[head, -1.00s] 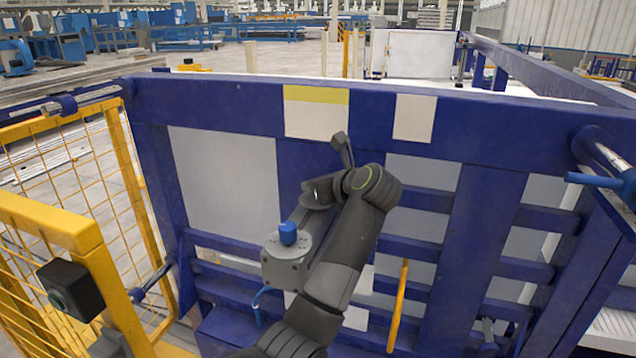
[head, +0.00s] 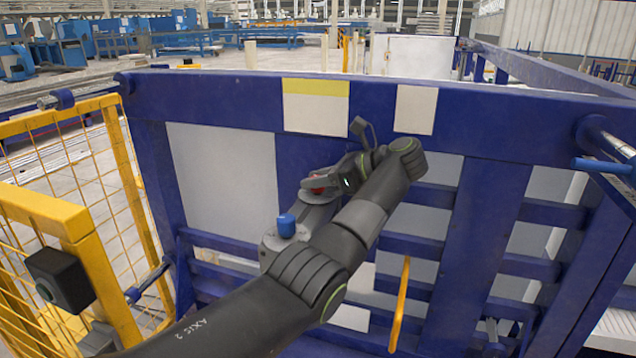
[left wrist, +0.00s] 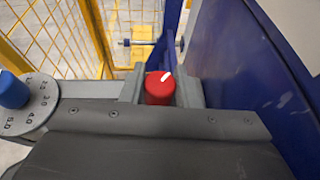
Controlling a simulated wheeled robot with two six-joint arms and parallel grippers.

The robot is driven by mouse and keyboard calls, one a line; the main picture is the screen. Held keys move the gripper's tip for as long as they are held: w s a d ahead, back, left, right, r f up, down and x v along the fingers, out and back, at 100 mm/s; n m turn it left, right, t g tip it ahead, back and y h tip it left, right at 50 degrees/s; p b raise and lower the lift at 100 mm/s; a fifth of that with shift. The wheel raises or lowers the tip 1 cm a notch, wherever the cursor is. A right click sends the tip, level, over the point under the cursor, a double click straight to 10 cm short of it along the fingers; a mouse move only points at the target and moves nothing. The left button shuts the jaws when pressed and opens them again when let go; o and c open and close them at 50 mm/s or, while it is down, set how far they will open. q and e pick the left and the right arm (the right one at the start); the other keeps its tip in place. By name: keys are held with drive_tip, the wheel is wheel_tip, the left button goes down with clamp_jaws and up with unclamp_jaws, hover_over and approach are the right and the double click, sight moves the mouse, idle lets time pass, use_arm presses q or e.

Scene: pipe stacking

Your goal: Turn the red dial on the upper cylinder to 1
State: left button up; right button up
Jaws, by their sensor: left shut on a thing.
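The red dial (head: 317,183) sits on the upper grey cylinder, mostly covered by my left gripper (head: 323,186) in the head view. In the left wrist view the red dial (left wrist: 158,90) stands between the two grey fingers of my left gripper (left wrist: 161,92), which is shut on it. Its white mark points up and to the right in that view. The numbers around the red dial are hidden. A blue dial (head: 286,226) sits on the lower grey housing. It also shows in the left wrist view (left wrist: 12,90), on a numbered grey disc (left wrist: 38,105). My right gripper is out of view.
A blue steel frame (head: 220,97) with pale panels stands behind and right of the dials. A yellow mesh fence (head: 127,180) is at the left. A black box (head: 60,280) is mounted on it. A yellow bar (head: 401,300) stands at lower centre right.

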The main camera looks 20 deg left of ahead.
use_arm(q)
drive_tip(key=shift+n+g, duration=0.4)
idle(0.4)
drive_tip(key=o, duration=1)
drive_tip(key=shift+r+b, duration=0.1)
drive_tip(key=shift+b, duration=0.2)
wheel_tip(320, 180, up, 10)
drive_tip(key=shift+f+p, duration=0.15)
drive_tip(key=shift+p, duration=0.15)
